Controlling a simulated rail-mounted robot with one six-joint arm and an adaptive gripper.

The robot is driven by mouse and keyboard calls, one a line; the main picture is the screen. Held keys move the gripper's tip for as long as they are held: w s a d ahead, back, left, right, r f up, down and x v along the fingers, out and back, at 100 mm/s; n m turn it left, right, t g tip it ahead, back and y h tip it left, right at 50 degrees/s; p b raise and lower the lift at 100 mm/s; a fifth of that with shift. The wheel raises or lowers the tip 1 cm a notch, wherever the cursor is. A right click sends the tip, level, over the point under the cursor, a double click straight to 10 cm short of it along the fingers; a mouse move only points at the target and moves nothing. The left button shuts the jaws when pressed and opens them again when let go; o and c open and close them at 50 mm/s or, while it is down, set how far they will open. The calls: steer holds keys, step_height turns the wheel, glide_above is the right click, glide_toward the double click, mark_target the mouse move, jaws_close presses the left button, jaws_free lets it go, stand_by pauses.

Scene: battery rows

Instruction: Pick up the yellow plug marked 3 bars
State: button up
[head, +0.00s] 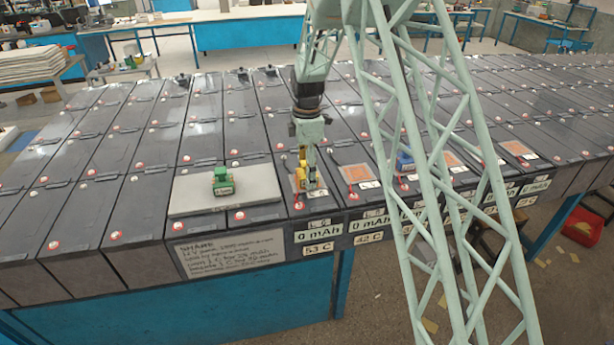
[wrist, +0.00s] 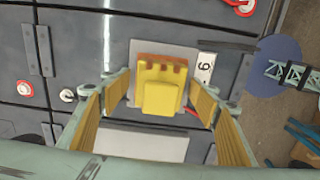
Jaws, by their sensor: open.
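The yellow plug (wrist: 160,92) sits on a light grey square plate (wrist: 130,60) on a dark battery top. Its upper edge in the wrist view is orange-brown with notches; I cannot make out a 3-bar mark. In the head view the yellow plug (head: 302,160) is partly hidden by my gripper. My gripper (head: 307,182) points down at it. In the wrist view my gripper (wrist: 161,88) is open, with one yellow-padded finger on each side of the plug and a gap showing on both sides.
A green plug (head: 222,182) stands on a pale board (head: 185,195) to the left. A blue plug (head: 404,160) is to the right, partly behind my lattice frame. Orange pads (head: 353,173) lie on nearby batteries. A red cable lug (wrist: 241,5) lies near the plate.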

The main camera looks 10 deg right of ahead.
stand_by(0.3)
steer(key=c, duration=1.1)
steer(key=shift+o, duration=0.2)
steer(key=shift+r, duration=0.2)
steer(key=shift+r, duration=1.65)
steer(key=s+r+b, duration=0.1)
steer(key=s, duration=1.5)
steer(key=shift+r, duration=0.15)
